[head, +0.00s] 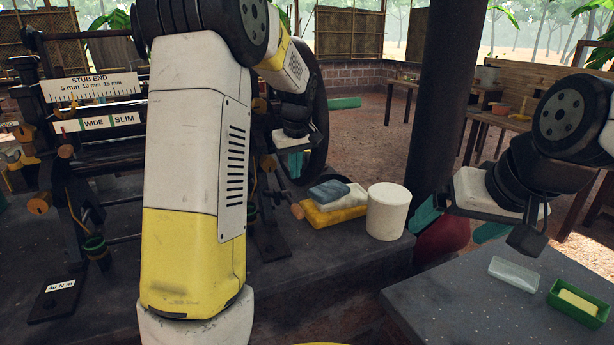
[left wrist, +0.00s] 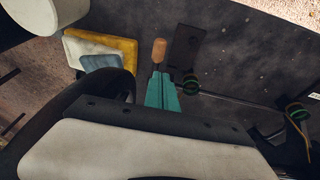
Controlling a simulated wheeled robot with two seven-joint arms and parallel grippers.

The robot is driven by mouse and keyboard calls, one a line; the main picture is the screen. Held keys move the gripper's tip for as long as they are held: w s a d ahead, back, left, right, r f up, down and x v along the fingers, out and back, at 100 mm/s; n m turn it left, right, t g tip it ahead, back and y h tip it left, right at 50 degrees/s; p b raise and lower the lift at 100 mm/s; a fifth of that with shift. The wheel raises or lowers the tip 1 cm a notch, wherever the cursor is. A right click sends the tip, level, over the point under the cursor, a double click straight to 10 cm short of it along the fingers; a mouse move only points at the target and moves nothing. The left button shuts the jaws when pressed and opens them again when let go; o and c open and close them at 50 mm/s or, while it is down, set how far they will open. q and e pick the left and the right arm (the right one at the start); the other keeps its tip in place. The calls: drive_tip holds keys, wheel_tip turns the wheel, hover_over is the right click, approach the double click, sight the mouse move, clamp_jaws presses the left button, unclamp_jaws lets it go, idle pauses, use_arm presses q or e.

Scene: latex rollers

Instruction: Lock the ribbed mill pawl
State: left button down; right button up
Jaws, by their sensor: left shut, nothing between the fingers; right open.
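I cannot tell for sure whether this is the ribbed mill's pawl. My left gripper (head: 294,165) is shut and empty, above the lever in the head view. In the left wrist view, its teal fingers (left wrist: 161,92) point at the wooden end, and I cannot tell whether they touch it. My right gripper (head: 458,218) is open and empty above the grey table, far from the mill.
Folded cloths (head: 335,205) and a white bucket (head: 388,211) stand right of the mill. A dark post (head: 443,110) rises between the mill and my right arm. A clear tray (head: 514,273) and a green tray (head: 580,302) sit on the grey table (head: 455,310). A 40 N·m plate (head: 58,298) lies at left.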

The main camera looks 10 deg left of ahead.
use_arm(q)
approach(298, 214)
drive_tip(key=w+f, duration=0.1)
drive_tip(key=w+a+f, duration=0.1)
drive_tip(key=w+f, duration=0.2)
drive_tip(key=f, duration=0.1)
drive_tip(key=shift+w+a+f, duration=0.25)
drive_tip(key=shift+w+a, duration=0.05)
drive_tip(key=shift+a, duration=0.1)
drive_tip(key=shift+f, duration=0.2)
drive_tip(key=f, duration=0.4)
drive_tip(key=s+f, duration=0.1)
drive_tip(key=f, duration=0.1)
drive_tip(key=shift+d, duration=0.3)
drive_tip(key=shift+f, duration=0.1)
drive_tip(key=shift+r, duration=0.3)
drive_tip(key=s+d+r, duration=0.3)
drive_tip(key=s+r, duration=0.4)
drive_tip(key=r, duration=0.4)
drive_tip(key=shift+s+d, duration=0.2)
drive_tip(key=shift+d, duration=0.05)
